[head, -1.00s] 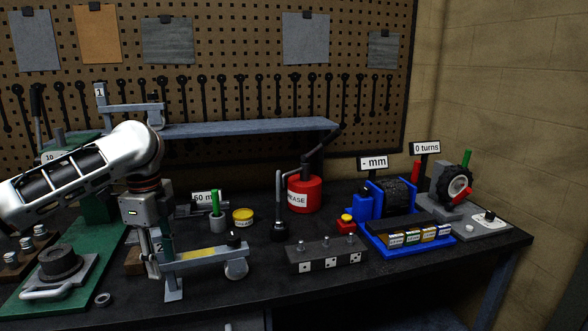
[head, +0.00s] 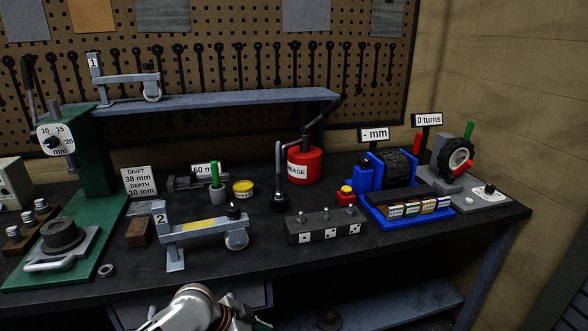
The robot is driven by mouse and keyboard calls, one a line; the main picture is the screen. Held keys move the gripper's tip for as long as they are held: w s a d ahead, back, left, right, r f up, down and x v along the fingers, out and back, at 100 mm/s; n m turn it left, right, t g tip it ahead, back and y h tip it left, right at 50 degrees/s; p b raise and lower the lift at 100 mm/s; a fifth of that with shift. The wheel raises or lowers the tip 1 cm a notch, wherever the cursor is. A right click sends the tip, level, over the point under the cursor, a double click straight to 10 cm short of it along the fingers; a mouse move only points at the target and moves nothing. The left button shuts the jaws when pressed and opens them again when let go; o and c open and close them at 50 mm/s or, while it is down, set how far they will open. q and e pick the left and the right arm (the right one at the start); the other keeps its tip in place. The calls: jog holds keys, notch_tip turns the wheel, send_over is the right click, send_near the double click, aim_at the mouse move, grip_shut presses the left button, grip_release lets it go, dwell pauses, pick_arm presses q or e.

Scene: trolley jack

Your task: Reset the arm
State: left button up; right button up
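My arm shows only in part at the bottom edge of the head view, below the front edge of the bench. Its gripper is not visible, and no other gripper shows. The trolley arm labelled 2 (head: 205,228) stands on the bench with its wheel at the right end, and nothing touches it. A similar arm labelled 1 (head: 125,80) stands on the shelf above.
A green press (head: 92,165) stands at the left. A red grease pot (head: 304,167), a grey block with dice marks (head: 325,226) and a blue fixture (head: 409,238) stand to the right. The dark bench (head: 300,262) is clear along its front.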

pick_arm(q)
jog(key=s+a+f+n+t, duration=0.3)
jog(key=s+f+n+t, duration=0.15)
jog(key=s+f, duration=0.3)
jog(key=s+a+f+n+t+y, duration=0.1)
jog(key=s+a+f+n+y, duration=0.1)
jog(key=s+a, duration=0.4)
jog(key=s+a+f+n+t+y, duration=0.1)
jog(key=s+a+f+n+y, duration=0.1)
jog(key=s+a, duration=0.4)
jog(key=shift+s+a+f+y, duration=0.3)
jog(key=shift+s, duration=0.05)
jog(key=shift+n+t, duration=0.25)
